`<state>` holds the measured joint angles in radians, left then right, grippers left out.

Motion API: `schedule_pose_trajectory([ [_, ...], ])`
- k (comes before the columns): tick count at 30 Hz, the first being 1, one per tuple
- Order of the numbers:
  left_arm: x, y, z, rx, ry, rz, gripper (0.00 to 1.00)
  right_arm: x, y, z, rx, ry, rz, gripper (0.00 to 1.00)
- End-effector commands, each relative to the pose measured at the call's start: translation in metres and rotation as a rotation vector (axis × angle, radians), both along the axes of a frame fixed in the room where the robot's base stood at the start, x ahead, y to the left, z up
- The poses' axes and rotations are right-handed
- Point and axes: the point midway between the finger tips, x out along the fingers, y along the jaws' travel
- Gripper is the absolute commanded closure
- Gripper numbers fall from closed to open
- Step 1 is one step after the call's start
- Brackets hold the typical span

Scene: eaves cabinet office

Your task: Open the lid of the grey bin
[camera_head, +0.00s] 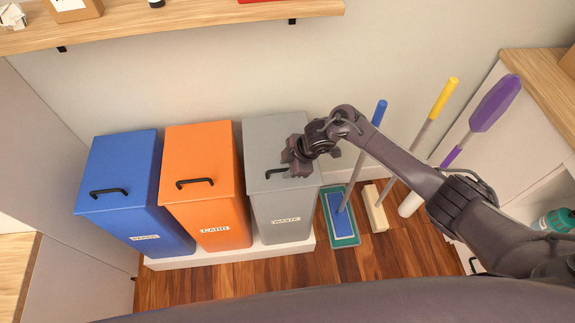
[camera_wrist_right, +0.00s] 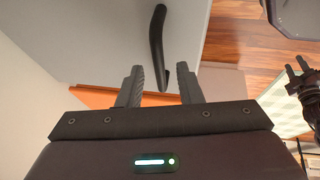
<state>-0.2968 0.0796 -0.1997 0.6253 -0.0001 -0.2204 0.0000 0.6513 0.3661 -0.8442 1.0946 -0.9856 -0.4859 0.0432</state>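The grey bin (camera_head: 282,215) with the label "WASTE" stands at the right end of a row of three bins, its lid (camera_head: 275,133) down. A black bar handle (camera_head: 274,172) is on the lid's front part. My right gripper (camera_head: 291,167) is over the lid's front right, at the handle. In the right wrist view the gripper (camera_wrist_right: 160,80) is open, with the handle (camera_wrist_right: 157,45) reaching between its fingertips. Whether the fingers touch it I cannot tell. A dark gripper-like part, seemingly my left gripper (camera_wrist_right: 296,75), is at that view's right edge; its state is unclear.
An orange bin (camera_head: 202,160) stands close left of the grey one, then a blue bin (camera_head: 125,175). All stand on a low white plinth (camera_head: 200,257). A blue-handled mop (camera_head: 341,215) and a broom (camera_head: 376,208) stand to the right. A wooden shelf (camera_head: 180,27) runs above.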

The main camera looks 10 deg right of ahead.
Motion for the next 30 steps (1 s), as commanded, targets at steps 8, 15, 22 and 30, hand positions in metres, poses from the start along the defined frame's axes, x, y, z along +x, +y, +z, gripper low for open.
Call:
schedule_pose_trajectory([
  [8,-0.002,0.0,0.0,0.0,0.002,0.0,0.64,0.0,0.0,0.0,0.0,0.0,0.0,0.9],
  [15,-0.004,0.001,-0.001,0.002,0.007,-0.001,0.64,0.0,0.0,0.0,0.0,0.0,-0.001,1.0],
  [22,-0.006,0.001,0.002,0.001,0.009,-0.001,0.64,0.001,0.0,0.004,0.0,-0.001,0.0,1.0],
  [30,-0.006,0.001,0.02,0.002,0.009,-0.001,0.64,0.013,0.0,0.037,0.002,-0.005,-0.003,1.0],
])
